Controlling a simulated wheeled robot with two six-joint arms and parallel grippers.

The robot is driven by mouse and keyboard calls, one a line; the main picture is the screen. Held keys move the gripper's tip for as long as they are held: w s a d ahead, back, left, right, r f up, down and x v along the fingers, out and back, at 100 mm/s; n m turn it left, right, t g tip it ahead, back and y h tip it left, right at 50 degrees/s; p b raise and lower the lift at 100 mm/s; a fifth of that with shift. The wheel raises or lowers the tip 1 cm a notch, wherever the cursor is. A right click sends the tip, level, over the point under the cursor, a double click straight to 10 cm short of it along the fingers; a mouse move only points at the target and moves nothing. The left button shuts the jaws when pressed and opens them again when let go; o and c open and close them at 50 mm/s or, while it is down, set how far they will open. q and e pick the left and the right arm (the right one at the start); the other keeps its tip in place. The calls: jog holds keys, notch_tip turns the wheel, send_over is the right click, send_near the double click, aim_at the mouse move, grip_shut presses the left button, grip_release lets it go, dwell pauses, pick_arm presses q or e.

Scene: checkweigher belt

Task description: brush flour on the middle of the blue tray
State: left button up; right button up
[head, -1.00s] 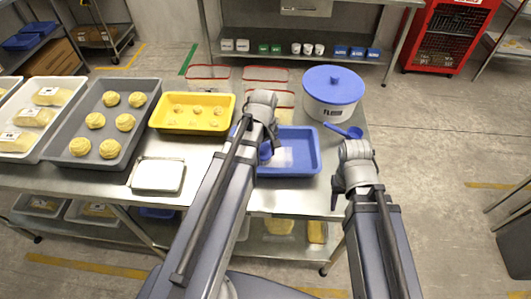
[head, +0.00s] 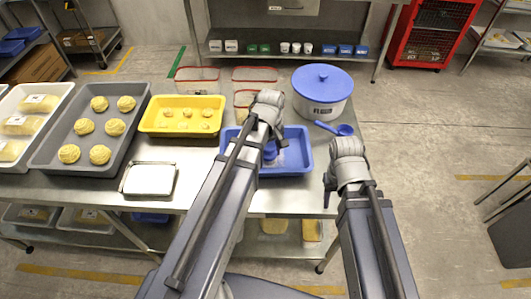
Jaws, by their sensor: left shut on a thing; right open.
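The blue tray (head: 303,166) lies on the steel table, partly hidden behind my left arm. My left gripper (head: 268,138) is over the tray and shut on a blue tool, seemingly the brush (head: 270,150), whose lower end is at or just above the tray floor. A pale patch of flour (head: 290,157) shows on the tray floor beside it; part of it is hidden. My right gripper (head: 329,190) is open and empty, to the right of the tray near the table's right edge.
A white flour tub with a blue lid (head: 322,77) stands behind the tray, with a blue scoop (head: 335,128) in front of it. A yellow tray (head: 182,127), a grey tray of dough balls (head: 78,163) and a small metal tray (head: 149,179) are to the left.

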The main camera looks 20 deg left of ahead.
pick_arm(q)
jog(key=shift+w+d, duration=0.15)
jog(key=shift+d, duration=0.35)
jog(key=shift+w+d, duration=0.15)
jog(key=shift+d, duration=0.35)
notch_tip(320, 180, up, 6)
jog(key=p, duration=0.6)
pick_arm(e)
notch_tip(320, 180, up, 6)
jog(key=shift+f, duration=0.1)
pick_arm(q)
notch_tip(320, 180, up, 3)
jog(key=p, duration=0.3)
pick_arm(e)
notch_tip(320, 180, up, 3)
jog(key=shift+r, duration=0.1)
pick_arm(q)
jog(key=shift+a, duration=0.1)
